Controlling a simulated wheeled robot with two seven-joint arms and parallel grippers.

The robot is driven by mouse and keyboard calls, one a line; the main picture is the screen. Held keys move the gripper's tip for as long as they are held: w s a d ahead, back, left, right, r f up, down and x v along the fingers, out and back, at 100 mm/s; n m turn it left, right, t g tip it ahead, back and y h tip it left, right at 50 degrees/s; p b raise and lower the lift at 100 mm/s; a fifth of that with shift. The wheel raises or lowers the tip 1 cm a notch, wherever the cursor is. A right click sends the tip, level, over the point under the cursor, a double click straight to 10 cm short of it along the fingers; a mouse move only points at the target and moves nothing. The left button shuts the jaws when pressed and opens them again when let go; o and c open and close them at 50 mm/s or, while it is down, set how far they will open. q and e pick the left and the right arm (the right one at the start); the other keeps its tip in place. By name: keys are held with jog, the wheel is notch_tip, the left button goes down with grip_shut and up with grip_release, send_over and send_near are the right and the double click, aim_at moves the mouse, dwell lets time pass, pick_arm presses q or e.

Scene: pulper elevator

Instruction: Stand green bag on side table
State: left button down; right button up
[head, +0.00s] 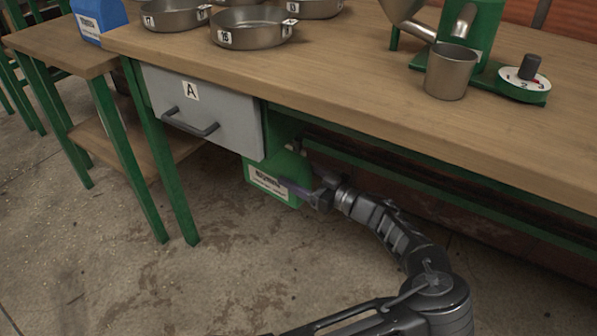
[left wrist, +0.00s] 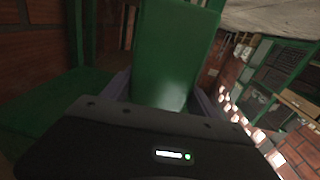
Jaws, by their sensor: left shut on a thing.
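The green bag (head: 270,183) has a white label and hangs under the front edge of the big table, below the grey drawer marked A. My left gripper (head: 305,182) is shut on the green bag from its right side. In the left wrist view the green bag (left wrist: 175,50) fills the space between my left fingers (left wrist: 163,95). The side table (head: 60,44), with a wooden top and green legs, stands at the left. My right gripper is not in view.
A blue bag (head: 97,18) stands at the side table's back right. The drawer A (head: 205,105) with its handle and a green table leg (head: 165,165) lie between the green bag and side table. Steel pans (head: 255,30) and a cup (head: 451,72) stand on the big table.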

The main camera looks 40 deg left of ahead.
pick_arm(q)
jog(key=s+d+r+m+t+h+p, duration=0.1)
jog(key=s+d+r+m+t, duration=0.1)
jog(key=d, duration=0.5)
jog(key=s+d+r+m+t+h+p, duration=0.1)
jog(key=s+d+r+m+t, duration=0.1)
jog(key=d+t, duration=0.3)
jog(key=s+d+r+m+t+h+p, duration=0.1)
jog(key=s+d+r+m+t+h, duration=0.1)
jog(key=d, duration=0.8)
jog(key=shift+s+d+r+m+t+p, duration=0.2)
jog(key=shift+s+r+m+t+p, duration=0.15)
jog(key=shift+m+t, duration=0.6)
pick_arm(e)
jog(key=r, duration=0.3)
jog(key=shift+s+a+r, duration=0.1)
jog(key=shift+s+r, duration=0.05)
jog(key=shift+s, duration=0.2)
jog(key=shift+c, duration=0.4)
